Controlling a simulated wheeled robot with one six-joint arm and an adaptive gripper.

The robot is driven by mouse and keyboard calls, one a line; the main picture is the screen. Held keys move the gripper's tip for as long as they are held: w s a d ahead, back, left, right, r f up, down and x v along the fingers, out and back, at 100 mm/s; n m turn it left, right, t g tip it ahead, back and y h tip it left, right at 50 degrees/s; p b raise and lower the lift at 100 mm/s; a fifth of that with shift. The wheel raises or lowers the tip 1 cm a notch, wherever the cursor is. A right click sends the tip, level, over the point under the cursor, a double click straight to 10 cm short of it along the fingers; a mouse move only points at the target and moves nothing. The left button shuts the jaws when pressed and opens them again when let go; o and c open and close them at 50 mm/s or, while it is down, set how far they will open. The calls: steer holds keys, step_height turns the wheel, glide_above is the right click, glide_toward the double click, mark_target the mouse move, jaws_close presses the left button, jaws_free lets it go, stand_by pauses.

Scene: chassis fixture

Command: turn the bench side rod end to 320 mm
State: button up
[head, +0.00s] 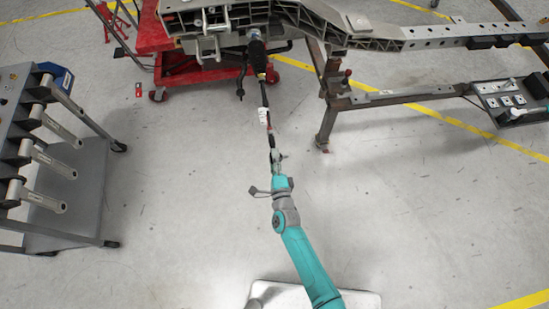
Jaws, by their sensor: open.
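A side rod runs down from a black bellows (257,50) at the chassis. The thin dark shaft (264,95) carries a white label (264,116) and a small red mark below it. My gripper (273,148) is at the lower, bench side end of this rod. It is open, its fingers seen small and from above. The rod end itself is partly hidden by my gripper and too small to make out. I cannot tell whether the fingers touch it or only stand around it. No length reading is legible.
The grey chassis frame (410,38) spans the top, on a brown stand (328,95). A red lift (190,68) stands at upper left. A cart with metal arms (75,200) is at left. A small tray of parts (508,98) is at right. The floor around my arm is clear.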

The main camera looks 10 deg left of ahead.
steer(key=c, duration=1.2)
steer(key=shift+o, duration=0.2)
steer(key=n+h, duration=0.1)
steer(key=n, duration=0.2)
steer(key=shift+n+t+h, duration=0.3)
steer(key=shift+h, duration=0.1)
steer(key=n+h, duration=0.1)
steer(key=n, duration=0.2)
steer(key=shift+t+h, duration=0.3)
steer(key=shift+t, duration=0.1)
steer(key=n+t+h, duration=0.1)
steer(key=n, duration=0.3)
steer(key=shift+n, duration=0.4)
steer(key=n+t, duration=0.1)
steer(key=n, duration=0.2)
steer(key=shift+w+n+h, duration=0.1)
steer(key=shift+n+h, duration=0.2)
